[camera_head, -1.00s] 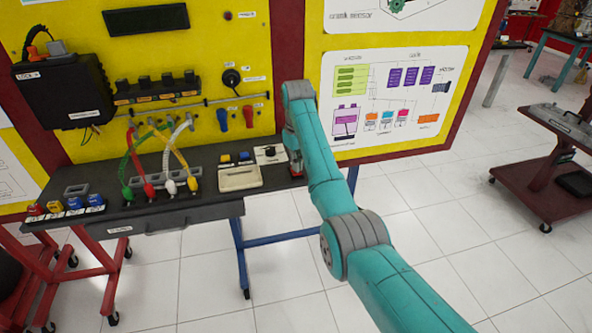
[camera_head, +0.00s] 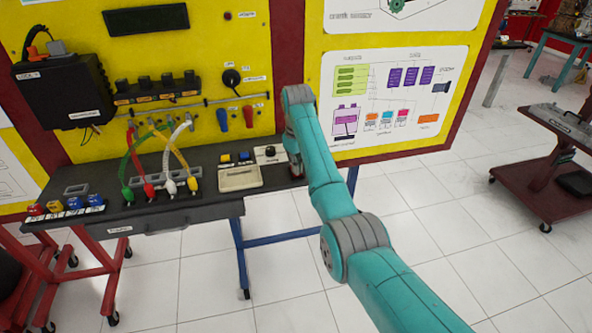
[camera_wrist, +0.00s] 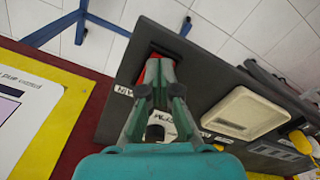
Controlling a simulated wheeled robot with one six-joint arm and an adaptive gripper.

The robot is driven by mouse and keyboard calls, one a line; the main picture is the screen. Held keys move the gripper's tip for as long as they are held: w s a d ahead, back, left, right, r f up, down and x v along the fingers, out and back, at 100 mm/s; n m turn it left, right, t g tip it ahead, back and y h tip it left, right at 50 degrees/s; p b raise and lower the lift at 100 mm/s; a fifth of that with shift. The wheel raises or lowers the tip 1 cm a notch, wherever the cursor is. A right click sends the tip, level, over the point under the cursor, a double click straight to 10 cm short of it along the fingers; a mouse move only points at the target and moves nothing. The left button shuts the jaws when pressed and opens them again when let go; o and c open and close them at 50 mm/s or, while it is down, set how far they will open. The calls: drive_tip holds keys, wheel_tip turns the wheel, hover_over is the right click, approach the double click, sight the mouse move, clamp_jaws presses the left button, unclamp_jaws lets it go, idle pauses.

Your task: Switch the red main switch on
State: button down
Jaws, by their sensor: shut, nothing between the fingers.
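The red main switch (camera_wrist: 150,72) shows in the wrist view as a red part partly covered by my gripper's fingers. It sits near a dark slot at the end of the dark bench top, beside a white label that reads like "MAIN". My gripper (camera_wrist: 160,58) is shut and empty, with its fingertips right over the red part. I cannot tell whether they touch it. The switch's position is hidden by the fingers. In the head view my arm covers most of that bench end.
A cream tray (camera_head: 240,178) and a white panel with a black knob (camera_head: 270,152) lie left of my arm on the bench. Coloured cables (camera_head: 130,160) stand farther left. The yellow board (camera_head: 215,60) rises behind.

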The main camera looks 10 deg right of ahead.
drive_tip(key=shift+f, duration=0.2)
drive_tip(key=shift+r, duration=3.5)
drive_tip(key=shift+d, duration=0.1)
